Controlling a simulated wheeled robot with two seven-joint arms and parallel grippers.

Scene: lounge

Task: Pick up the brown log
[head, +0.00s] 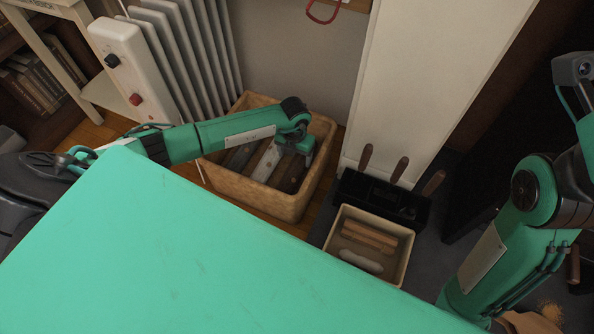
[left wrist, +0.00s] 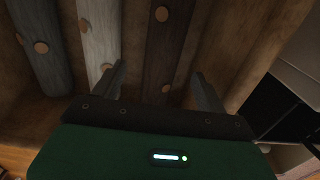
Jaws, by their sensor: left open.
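The brown log (head: 291,174) lies in the woven basket (head: 262,198), to the right of a pale log (head: 267,161) and a grey log (head: 240,156). In the left wrist view the brown log (left wrist: 166,50) is dark, with round cut knots, and runs up the picture between my two fingers. My left gripper (head: 301,148) reaches down into the basket over the brown log; in the left wrist view its fingers (left wrist: 160,88) are spread, one on each side of the log. Whether they touch it I cannot tell. My right gripper is out of view; only the arm shows.
The basket walls stand close around my left gripper. A white radiator (head: 187,45) is behind at left. A dark holder (head: 383,197) with wooden-handled tools and a box (head: 345,275) with sticks stand to the right. A white column (head: 425,80) rises behind them.

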